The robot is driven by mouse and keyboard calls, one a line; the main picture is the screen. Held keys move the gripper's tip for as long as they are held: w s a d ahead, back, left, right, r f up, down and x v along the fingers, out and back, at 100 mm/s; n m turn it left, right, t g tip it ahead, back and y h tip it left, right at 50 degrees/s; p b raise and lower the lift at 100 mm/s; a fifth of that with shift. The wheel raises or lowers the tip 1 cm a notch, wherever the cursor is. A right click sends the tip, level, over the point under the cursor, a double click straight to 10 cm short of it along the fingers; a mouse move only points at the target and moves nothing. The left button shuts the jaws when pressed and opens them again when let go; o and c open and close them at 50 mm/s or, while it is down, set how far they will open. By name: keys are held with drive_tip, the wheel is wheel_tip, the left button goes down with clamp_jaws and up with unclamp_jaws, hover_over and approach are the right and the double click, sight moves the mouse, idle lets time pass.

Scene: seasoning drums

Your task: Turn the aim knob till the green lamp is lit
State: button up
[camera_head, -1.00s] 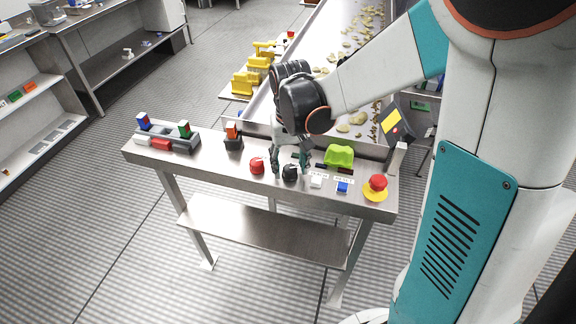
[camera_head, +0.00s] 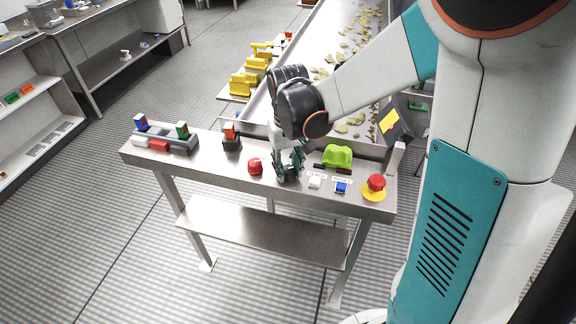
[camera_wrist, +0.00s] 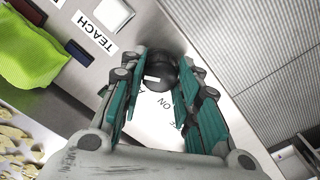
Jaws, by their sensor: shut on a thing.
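A black round knob (camera_wrist: 160,75) stands on the bench top, over a white plate with partly hidden lettering that includes "ON". I cannot read whether it is labelled as the aim knob. My gripper (camera_head: 287,178) is lowered onto it, and in the wrist view its teal-sided fingers are shut on the knob from both sides. In the head view the gripper mostly hides the knob. A block with a green top part (camera_head: 183,128) stands on the grey unit at the bench's left; I cannot tell whether it is a lamp or lit.
A red knob (camera_head: 255,167) sits just left of my gripper. To the right are a white button (camera_head: 315,183), a blue button (camera_head: 341,187) and a red mushroom button (camera_head: 376,182) on yellow. A lime-green lump (camera_head: 338,155) lies behind. The bench's (camera_head: 210,162) left front is clear.

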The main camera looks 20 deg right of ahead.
sight(288, 169)
drive_tip(key=shift+n, duration=1.2)
drive_tip(key=o, duration=1.1)
drive_tip(key=shift+c, duration=0.2)
drive_tip(key=shift+r, duration=0.1)
wheel_tip(288, 169, up, 12)
drive_tip(key=shift+s, duration=0.1)
